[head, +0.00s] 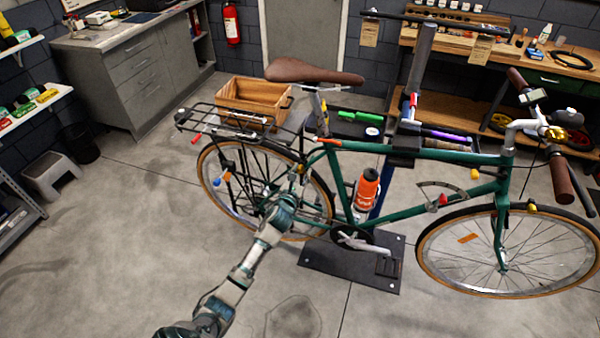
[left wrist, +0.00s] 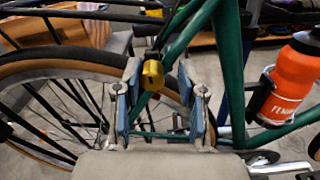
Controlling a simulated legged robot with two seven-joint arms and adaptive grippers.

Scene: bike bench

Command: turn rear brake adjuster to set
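The green bicycle (head: 400,213) is held in a stand. My left gripper (head: 297,174) reaches in at its rear wheel, near the seat stays. In the left wrist view the left gripper (left wrist: 160,105) is open, with its two blue-padded fingers apart. A yellow knob (left wrist: 152,75) by the green seat stay shows in the gap, towards the left finger; it may be the rear brake adjuster. I cannot tell whether a finger touches it. The knob is not clear in the head view. My right gripper is not in view.
An orange bottle (head: 367,188) sits on the frame, close to the right of my gripper. The rear rack (head: 215,122) and a wooden crate (head: 253,100) are above and behind. A stand base plate (head: 350,262) lies below.

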